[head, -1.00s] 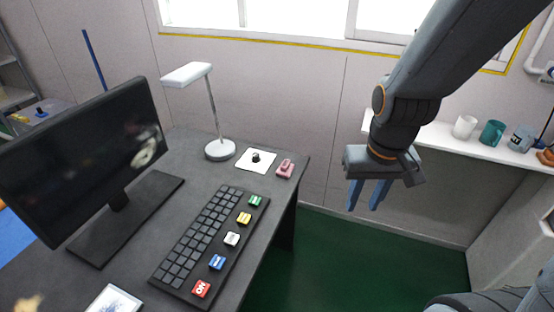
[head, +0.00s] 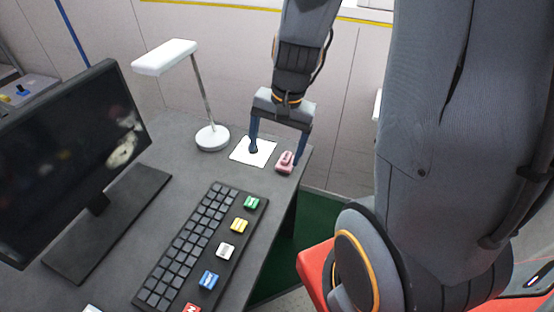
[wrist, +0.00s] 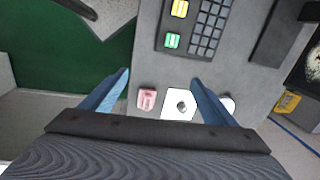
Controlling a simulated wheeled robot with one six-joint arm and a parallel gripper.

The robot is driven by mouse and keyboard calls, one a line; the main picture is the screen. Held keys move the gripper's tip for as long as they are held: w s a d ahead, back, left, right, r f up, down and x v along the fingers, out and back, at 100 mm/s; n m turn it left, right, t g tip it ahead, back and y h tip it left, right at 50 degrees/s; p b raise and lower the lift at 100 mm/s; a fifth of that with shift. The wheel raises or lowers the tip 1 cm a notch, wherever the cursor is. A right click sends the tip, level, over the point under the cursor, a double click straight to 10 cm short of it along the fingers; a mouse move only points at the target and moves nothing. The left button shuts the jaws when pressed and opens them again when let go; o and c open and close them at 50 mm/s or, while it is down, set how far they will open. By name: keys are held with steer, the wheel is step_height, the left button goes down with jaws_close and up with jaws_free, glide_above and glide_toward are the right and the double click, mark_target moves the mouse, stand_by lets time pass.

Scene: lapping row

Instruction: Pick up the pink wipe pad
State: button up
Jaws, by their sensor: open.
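The pink wipe pad (head: 285,161) lies at the far right corner of the dark desk, right of a white square sheet. In the wrist view the pink wipe pad (wrist: 147,99) shows between the blue fingers, closer to the left one. My gripper (head: 276,158) is open and empty, with its fingers spread above the desk's far end. It also shows in the wrist view (wrist: 160,78). In the head view one finger is over the white sheet and the other beside the pad's right side. I cannot tell the fingers' exact height above the desk.
A keyboard panel (head: 181,246) with coloured keys lies nearer, and a monitor (head: 75,160) stands at left. The desk's right edge drops to a green floor.

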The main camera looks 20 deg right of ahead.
steer(key=w+d+f+m+y, duration=0.1)
steer(key=w+d+f+m, duration=0.35)
steer(key=m, duration=0.35)
steer(key=m+t+b, duration=0.1)
steer(key=m+t, duration=0.1)
steer(key=m, duration=0.9)
glide_above(287, 156)
steer(key=s+d, duration=0.2)
steer(key=shift+y, duration=0.4)
step_height(287, 156, down, 8)
steer(key=shift+a+r, duration=0.1)
steer(key=shift+r, duration=0.15)
steer(key=shift+x, duration=3.35)
steer(key=shift+w+r, duration=0.1)
steer(key=shift+w, duration=0.1)
steer(key=c, duration=1.1)
step_height(287, 156, up, 10)
steer(key=shift+r+p, duration=0.1)
steer(key=shift+p, duration=0.45)
